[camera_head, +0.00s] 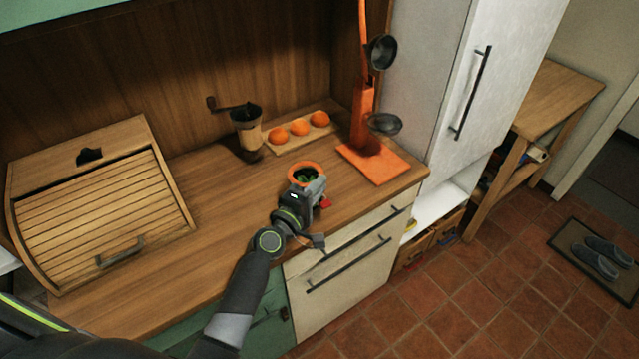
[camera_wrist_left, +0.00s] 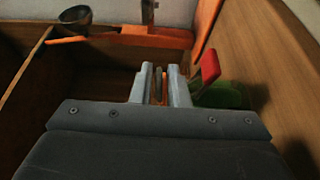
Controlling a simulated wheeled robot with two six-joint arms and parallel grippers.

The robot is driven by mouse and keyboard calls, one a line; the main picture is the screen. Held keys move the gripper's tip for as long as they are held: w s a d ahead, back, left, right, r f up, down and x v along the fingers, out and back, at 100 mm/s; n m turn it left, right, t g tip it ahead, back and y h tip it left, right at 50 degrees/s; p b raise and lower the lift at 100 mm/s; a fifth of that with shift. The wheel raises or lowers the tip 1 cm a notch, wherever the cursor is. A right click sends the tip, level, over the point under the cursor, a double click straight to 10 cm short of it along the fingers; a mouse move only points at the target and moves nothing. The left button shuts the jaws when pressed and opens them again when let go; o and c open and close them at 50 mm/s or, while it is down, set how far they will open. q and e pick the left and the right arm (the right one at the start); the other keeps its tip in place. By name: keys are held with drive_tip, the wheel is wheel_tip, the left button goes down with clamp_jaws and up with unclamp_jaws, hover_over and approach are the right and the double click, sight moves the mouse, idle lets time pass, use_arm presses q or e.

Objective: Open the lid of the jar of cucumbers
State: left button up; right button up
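The jar (camera_head: 305,167) stands on the wooden counter near its front edge; its round orange rim and some green contents show from above. I cannot tell whether a lid covers it. My left gripper (camera_head: 316,190) is at the jar's front right side and hides much of its body. In the left wrist view, the two grey fingers (camera_wrist_left: 160,88) are close together with a narrow gap; a thin brownish strip shows between them, and I cannot tell whether they grip it. A red piece (camera_wrist_left: 208,64) over a green one (camera_wrist_left: 222,94) shows right of the fingers. My right gripper is not in view.
Behind the jar are oranges (camera_head: 299,127) on a board, a coffee grinder (camera_head: 247,128) and an orange stand (camera_head: 363,115) with dark ladles. A roll-top bread box (camera_head: 92,211) fills the left. Bare counter (camera_head: 222,212) lies between the bread box and jar.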

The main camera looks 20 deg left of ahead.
use_arm(q)
drive_tip(key=shift+w+d, duration=0.15)
drive_tip(key=shift+w, duration=0.2)
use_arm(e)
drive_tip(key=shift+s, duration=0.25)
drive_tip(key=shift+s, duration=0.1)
use_arm(q)
clamp_jaws()
drive_tip(key=shift+w+r, duration=0.1)
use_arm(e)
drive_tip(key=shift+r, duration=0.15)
